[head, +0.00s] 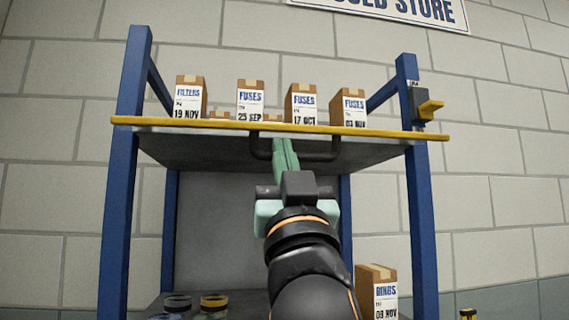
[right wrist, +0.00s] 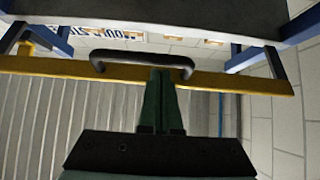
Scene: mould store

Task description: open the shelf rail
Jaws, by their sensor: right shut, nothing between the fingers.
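The shelf rail (head: 205,124) is a yellow bar across the front of the upper shelf, reaching past both blue posts. It also shows in the right wrist view (right wrist: 232,80). A dark U-shaped handle (head: 335,148) hangs below the rail's middle; it also shows in the right wrist view (right wrist: 113,55). My right gripper (head: 284,142), with green fingers, is shut and empty. Its fingertips (right wrist: 160,74) are at the middle of the handle; I cannot tell whether they touch it. A dark block with a yellow lever (head: 431,108) is on the right post. My left gripper is not in view.
Several labelled boxes, such as the filters box (head: 188,98) and a fuses box (head: 301,102), stand on the upper shelf behind the rail. Below are a rings box (head: 378,290) and several jars (head: 213,304). Blue posts (head: 120,190) stand at both sides.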

